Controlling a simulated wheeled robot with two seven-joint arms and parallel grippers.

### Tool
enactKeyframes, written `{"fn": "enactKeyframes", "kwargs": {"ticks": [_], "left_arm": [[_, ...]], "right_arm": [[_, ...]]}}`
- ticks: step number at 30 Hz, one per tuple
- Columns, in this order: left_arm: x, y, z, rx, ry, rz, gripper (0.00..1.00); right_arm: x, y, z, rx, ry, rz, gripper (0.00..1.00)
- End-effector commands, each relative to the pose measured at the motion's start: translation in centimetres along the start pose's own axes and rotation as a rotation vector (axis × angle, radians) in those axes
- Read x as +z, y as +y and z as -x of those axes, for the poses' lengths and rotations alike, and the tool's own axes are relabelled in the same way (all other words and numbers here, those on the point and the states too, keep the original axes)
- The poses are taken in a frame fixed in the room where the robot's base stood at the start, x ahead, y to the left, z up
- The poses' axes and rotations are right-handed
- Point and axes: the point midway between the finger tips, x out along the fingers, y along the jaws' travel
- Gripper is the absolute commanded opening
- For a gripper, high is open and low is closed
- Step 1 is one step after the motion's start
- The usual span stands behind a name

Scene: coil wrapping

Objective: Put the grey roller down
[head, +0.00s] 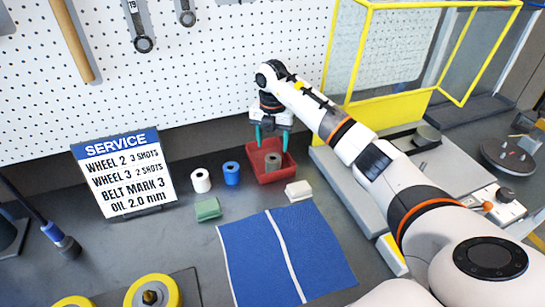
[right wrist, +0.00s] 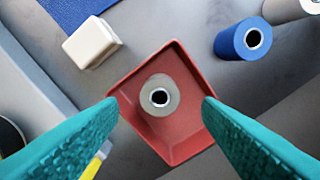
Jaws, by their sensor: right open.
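The grey roller (head: 273,161) stands upright in the red tray (head: 287,175). In the right wrist view the grey roller (right wrist: 160,94) shows its round end and dark centre hole, with the red tray (right wrist: 190,146) around it. My right gripper (head: 272,133) is above the tray, its teal fingers pointing down. In the right wrist view its fingers (right wrist: 160,110) are wide apart, with the roller seen between them and not gripped. My left gripper does not show.
A white roller (head: 201,181) and a blue roller (head: 232,173) stand left of the tray. A green block (head: 207,209) and a white block (head: 298,191) lie nearby. A blue mat (head: 255,262) lies in front. A service sign (head: 124,174) stands left; a yellow-framed guard (head: 345,60) stands right.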

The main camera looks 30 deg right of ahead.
Motion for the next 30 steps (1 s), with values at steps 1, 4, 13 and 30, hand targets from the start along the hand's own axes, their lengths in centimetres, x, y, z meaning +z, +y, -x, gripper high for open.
{"fn": "enactKeyframes", "kwargs": {"ticks": [1, 4, 13, 30], "left_arm": [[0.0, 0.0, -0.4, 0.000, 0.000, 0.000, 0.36], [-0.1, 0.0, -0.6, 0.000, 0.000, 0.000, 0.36], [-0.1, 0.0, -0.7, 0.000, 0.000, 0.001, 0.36], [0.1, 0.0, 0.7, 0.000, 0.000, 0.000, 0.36]], "right_arm": [[-0.1, 0.0, 0.9, -0.002, 0.003, 0.000, 0.59], [0.0, 0.0, 2.4, -0.001, 0.002, 0.001, 0.59], [0.1, 0.0, 4.0, 0.001, -0.001, 0.001, 0.59], [0.0, 0.0, 5.4, 0.000, 0.000, 0.000, 0.59]]}}
